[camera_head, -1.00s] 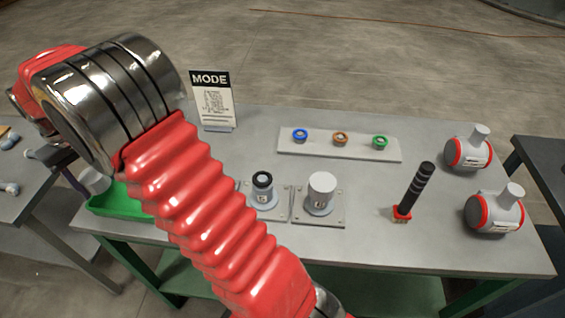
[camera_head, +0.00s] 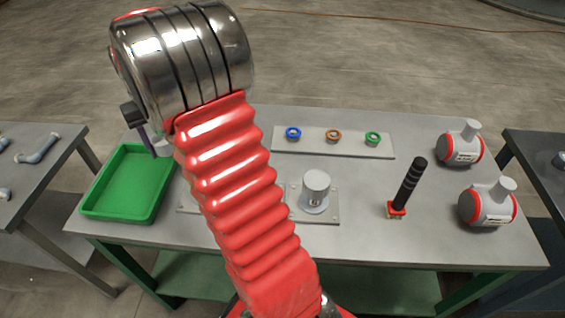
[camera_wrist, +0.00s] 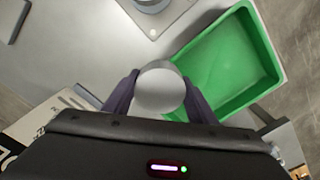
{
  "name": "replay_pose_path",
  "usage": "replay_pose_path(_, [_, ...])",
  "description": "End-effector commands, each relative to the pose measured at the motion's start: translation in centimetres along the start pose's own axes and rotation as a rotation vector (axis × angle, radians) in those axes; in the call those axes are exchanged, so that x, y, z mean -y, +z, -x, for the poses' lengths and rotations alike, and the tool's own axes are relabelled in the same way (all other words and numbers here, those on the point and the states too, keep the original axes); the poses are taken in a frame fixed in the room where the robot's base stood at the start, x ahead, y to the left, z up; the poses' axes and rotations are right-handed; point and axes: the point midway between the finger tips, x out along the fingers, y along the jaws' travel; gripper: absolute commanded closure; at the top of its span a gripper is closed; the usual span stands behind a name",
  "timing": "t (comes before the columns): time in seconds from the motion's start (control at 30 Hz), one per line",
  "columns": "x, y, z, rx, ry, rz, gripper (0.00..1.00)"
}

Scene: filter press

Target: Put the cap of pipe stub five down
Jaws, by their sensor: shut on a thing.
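My gripper (camera_wrist: 160,92) is shut on a pale grey round cap (camera_wrist: 160,86), one dark purple finger on each side of it. In the head view the held cap (camera_head: 162,146) shows small below my wrist, near the far right corner of the green tray (camera_head: 127,185). The tray (camera_wrist: 232,60) is empty and lies to the right of the cap in the wrist view. A pipe stub (camera_wrist: 150,3) on a plate is cut off at the top of the wrist view. In the head view my arm hides most of the left stub plate and its stub.
A capped grey stub (camera_head: 315,188) stands on its plate right of my arm. Behind it is a strip (camera_head: 335,143) with blue, orange and green rings. A black ribbed rod (camera_head: 409,186) and two red-banded grey vessels stand at right. A printed sign (camera_wrist: 45,118) shows in the wrist view.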

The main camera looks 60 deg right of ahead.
Motion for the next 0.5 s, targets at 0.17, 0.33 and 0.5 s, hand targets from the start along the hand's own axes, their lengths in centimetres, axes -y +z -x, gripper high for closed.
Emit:
replay_pose_path(0.17, [-6.8, 1.5, 0.3, 0.000, 0.000, -0.134, 0.68])
replay_pose_path(0.33, [-12.6, 3.6, 0.5, 0.000, 0.000, -0.256, 0.68])
replay_pose_path(0.5, [-18.1, 6.2, 0.7, -0.001, 0.000, -0.379, 0.68])
